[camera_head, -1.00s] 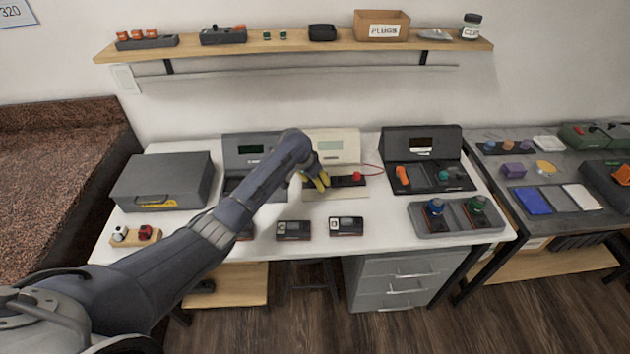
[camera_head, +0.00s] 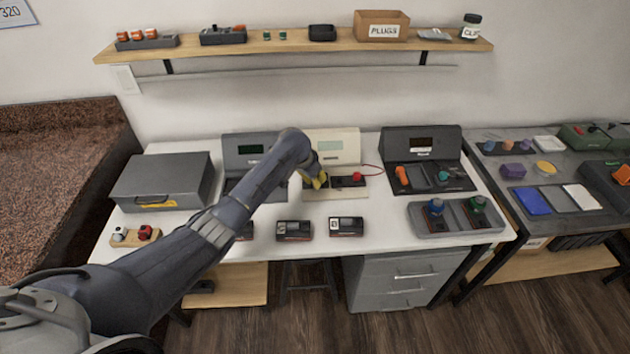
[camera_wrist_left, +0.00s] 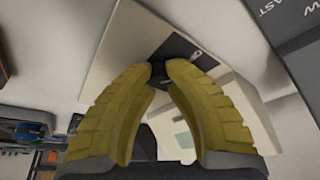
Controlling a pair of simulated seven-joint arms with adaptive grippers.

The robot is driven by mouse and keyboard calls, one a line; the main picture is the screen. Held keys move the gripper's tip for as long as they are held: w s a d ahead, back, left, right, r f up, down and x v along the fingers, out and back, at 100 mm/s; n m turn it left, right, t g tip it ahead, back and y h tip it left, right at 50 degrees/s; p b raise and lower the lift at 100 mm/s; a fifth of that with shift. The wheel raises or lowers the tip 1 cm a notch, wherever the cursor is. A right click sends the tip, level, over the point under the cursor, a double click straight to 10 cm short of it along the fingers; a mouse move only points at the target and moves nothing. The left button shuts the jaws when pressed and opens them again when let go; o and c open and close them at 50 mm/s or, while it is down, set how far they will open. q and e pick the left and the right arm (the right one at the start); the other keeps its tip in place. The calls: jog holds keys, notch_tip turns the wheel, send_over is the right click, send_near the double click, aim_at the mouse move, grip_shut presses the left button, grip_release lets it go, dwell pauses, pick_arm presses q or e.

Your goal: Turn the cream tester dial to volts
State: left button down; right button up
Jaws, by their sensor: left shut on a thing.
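The cream tester (camera_head: 347,148) stands at the back middle of the white table, with a pale green display and a red knob (camera_head: 357,176) on the right of its base. My left gripper (camera_head: 318,181) is low over the left part of that base and hides much of it. In the left wrist view the yellow fingers (camera_wrist_left: 165,70) are closed at their tips on a small dark dial (camera_wrist_left: 158,72) on the cream panel (camera_wrist_left: 115,70). The dial's pointer and its setting are hidden by the fingers. My right gripper is not in view.
A grey tester (camera_head: 243,150) stands close on the left and a dark tester (camera_head: 423,143) on the right. A grey case (camera_head: 163,180) sits at the left.

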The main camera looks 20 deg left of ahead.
pick_arm(q)
jog(key=m, duration=0.2)
jog(key=m+g+h, duration=0.1)
jog(key=m, duration=0.2)
jog(key=shift+a+f+m+g+h, duration=0.15)
jog(key=shift+m+g+h, duration=0.35)
jog(key=shift+m+g, duration=0.3)
jog(key=shift+m, duration=0.9)
jog(key=shift+m+g+h, duration=0.2)
jog(key=shift+m+g, duration=0.3)
jog(key=shift+m, duration=0.9)
jog(key=c, duration=1.1)
grip_release()
jog(key=shift+w, duration=0.1)
jog(key=shift+c, duration=0.2)
jog(key=shift+a+r, duration=0.2)
jog(key=shift+r, duration=0.45)
jog(key=v, duration=1)
jog(key=shift+a+r, duration=0.25)
jog(key=shift+r, duration=0.05)
